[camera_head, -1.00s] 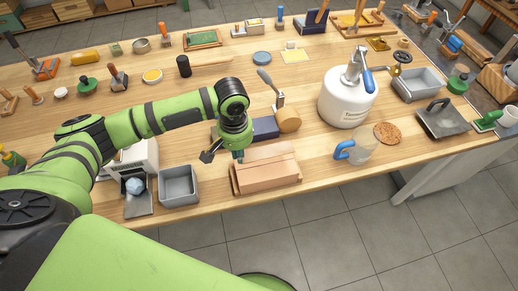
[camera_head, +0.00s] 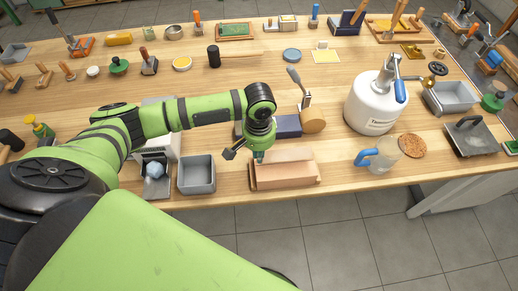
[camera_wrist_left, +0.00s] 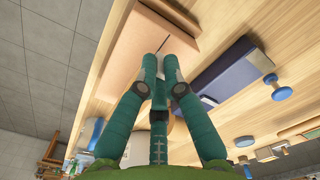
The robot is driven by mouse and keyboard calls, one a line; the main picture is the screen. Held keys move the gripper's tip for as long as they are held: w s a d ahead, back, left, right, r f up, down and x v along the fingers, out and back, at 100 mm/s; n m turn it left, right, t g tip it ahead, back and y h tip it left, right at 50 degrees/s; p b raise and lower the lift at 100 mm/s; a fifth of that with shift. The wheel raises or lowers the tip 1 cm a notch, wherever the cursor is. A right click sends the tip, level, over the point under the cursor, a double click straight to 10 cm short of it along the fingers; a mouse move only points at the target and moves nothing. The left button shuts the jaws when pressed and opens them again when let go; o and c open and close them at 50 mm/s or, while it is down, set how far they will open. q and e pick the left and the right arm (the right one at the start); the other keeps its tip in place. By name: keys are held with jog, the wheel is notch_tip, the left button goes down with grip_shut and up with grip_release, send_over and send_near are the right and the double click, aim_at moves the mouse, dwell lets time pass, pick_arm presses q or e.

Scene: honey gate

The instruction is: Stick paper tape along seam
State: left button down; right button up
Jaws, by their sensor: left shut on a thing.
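A tan block of boards (camera_head: 285,177) lies near the front edge of the table, with a paler strip (camera_head: 291,156) along its top that looks like the paper tape. My left gripper (camera_head: 259,157) points down at the left end of the block. My right gripper is out of view.
A grey bin (camera_head: 196,176) stands left of the block, and a dark blue box (camera_head: 288,126) lies behind it. A clear jug with a blue handle (camera_head: 383,157), a cork disc (camera_head: 411,146) and a white canister (camera_head: 372,105) are to the right. The floor (camera_head: 345,230) lies beyond the front edge.

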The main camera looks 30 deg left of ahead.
pick_arm(q)
notch_tip(320, 180, down, 2)
jog(key=shift+f, duration=0.1)
jog(key=shift+f+b, duration=0.35)
jog(key=shift+f, duration=0.3)
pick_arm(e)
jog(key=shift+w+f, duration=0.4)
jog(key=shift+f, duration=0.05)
pick_arm(q)
jog(key=shift+f, duration=0.1)
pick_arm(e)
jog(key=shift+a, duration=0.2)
pick_arm(q)
jog(key=shift+f, duration=0.4)
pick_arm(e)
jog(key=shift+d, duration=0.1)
pick_arm(q)
jog(key=c, duration=1.3)
grip_release()
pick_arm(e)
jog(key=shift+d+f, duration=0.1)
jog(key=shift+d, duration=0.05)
